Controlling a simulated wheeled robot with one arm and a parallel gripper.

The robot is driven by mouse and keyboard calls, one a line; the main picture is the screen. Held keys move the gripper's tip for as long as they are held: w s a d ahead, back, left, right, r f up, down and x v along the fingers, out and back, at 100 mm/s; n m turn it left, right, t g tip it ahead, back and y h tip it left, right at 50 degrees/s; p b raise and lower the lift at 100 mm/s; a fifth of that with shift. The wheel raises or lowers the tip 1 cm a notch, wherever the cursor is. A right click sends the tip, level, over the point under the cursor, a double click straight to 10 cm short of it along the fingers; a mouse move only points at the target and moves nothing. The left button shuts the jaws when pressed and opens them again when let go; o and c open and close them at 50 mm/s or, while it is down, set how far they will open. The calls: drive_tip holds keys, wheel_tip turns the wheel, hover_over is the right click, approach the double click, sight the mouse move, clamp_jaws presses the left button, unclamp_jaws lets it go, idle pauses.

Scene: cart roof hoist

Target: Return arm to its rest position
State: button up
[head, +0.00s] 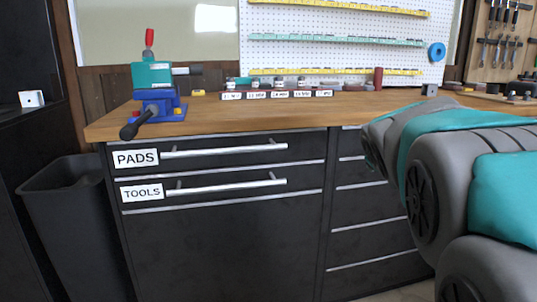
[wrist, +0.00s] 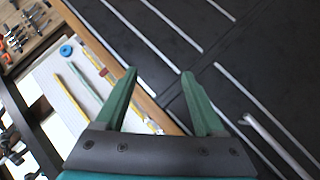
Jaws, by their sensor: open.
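My gripper (wrist: 160,78) shows in the wrist view with its two green fingers apart and nothing between them. Beyond the fingers are the dark cabinet front and the bench edge, tilted in the picture. In the head view my grey and teal arm fills the right side, in front of the right-hand drawers. My gripper is not visible in the head view.
A wooden workbench (head: 220,113) has closed drawers labelled PADS (head: 136,158) and TOOLS (head: 142,192). A blue and teal vise (head: 155,90) stands at its left end, beside a socket rack (head: 277,95). A black bin (head: 75,215) stands at left. A pegboard (head: 340,45) is behind.

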drive_tip(key=s+a+f+m+g+y, duration=0.1)
drive_tip(key=s+a+f+m+g, duration=0.15)
drive_tip(key=s+f, duration=0.55)
drive_tip(key=s+a+f+m+g+y, duration=0.1)
drive_tip(key=s+f+g, duration=0.3)
drive_tip(key=s+f, duration=0.5)
drive_tip(key=s+a+f+g+y, duration=0.1)
drive_tip(key=s+a+f+g, duration=0.1)
drive_tip(key=s, duration=0.6)
drive_tip(key=s+a+f+m+g+y, duration=0.1)
drive_tip(key=s+a+f+g, duration=0.1)
drive_tip(key=s+f, duration=0.3)
drive_tip(key=s+a+f+m+g, duration=0.1)
drive_tip(key=s+a+f+g, duration=0.2)
drive_tip(key=s, duration=0.8)
drive_tip(key=shift+s+a+f+y, duration=0.2)
drive_tip(key=shift+a+f+y, duration=0.2)
drive_tip(key=shift+a, duration=0.15)
drive_tip(key=shift+c, duration=0.4)
